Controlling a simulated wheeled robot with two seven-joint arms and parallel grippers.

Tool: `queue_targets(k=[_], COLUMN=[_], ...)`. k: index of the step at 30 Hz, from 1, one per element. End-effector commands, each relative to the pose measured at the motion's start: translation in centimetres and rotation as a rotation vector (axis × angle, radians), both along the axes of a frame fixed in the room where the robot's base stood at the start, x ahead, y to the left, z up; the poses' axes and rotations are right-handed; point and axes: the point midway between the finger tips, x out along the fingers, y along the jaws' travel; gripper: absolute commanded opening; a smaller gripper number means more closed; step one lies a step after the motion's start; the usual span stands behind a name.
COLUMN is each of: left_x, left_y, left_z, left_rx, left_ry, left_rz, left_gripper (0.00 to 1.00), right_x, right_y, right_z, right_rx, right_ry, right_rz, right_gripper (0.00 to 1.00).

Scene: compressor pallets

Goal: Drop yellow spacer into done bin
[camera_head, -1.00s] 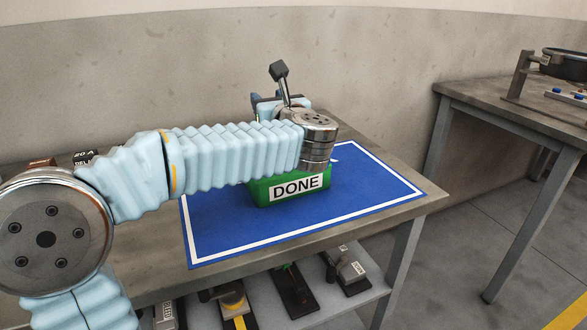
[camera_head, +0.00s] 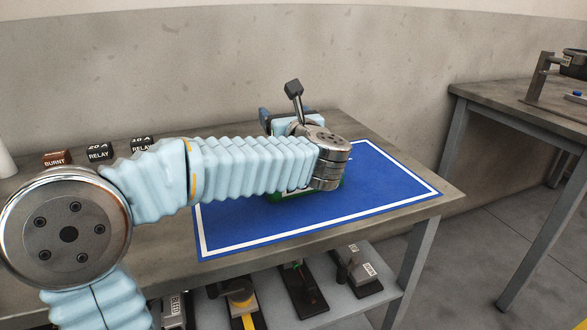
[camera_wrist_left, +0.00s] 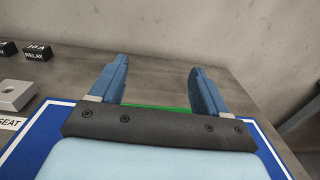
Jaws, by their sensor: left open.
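The green done bin (camera_head: 284,198) stands on the blue mat and is mostly hidden behind my left forearm and wrist. In the left wrist view a thin green strip of the bin (camera_wrist_left: 158,107) shows between the finger bases. My left gripper (camera_head: 287,122) is at the bin, beyond my wrist and partly hidden by it. In the left wrist view its two blue fingers (camera_wrist_left: 158,66) are wide apart with nothing between their tips. I cannot see the yellow spacer; the bin's inside is hidden. My right gripper is out of view.
The blue mat (camera_head: 380,185) with a white border lies on the grey table (camera_head: 440,187). Labelled relay blocks (camera_head: 99,151) stand at the back left. A lower shelf (camera_head: 331,299) holds several devices. A second table (camera_head: 520,108) stands at the right.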

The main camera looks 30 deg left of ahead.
Motion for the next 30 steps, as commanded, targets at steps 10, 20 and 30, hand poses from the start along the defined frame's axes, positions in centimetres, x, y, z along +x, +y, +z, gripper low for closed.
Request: queue_targets(k=[10,20,30], left_x=[-1.2,-6.5,-9.3], left_y=[-1.5,-7.3,-10.2], left_z=[-0.2,-0.3,0.0], left_rx=[-0.001,0.001,0.001], left_ry=[-0.001,-0.002,-0.001], left_rz=[-0.004,-0.005,-0.001], left_gripper=[0.76,0.76,0.76], right_x=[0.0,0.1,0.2], right_y=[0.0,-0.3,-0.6], right_z=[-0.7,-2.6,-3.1], right_rx=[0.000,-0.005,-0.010], right_ry=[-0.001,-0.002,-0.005], right_rz=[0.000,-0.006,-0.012], right_gripper=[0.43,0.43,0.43])
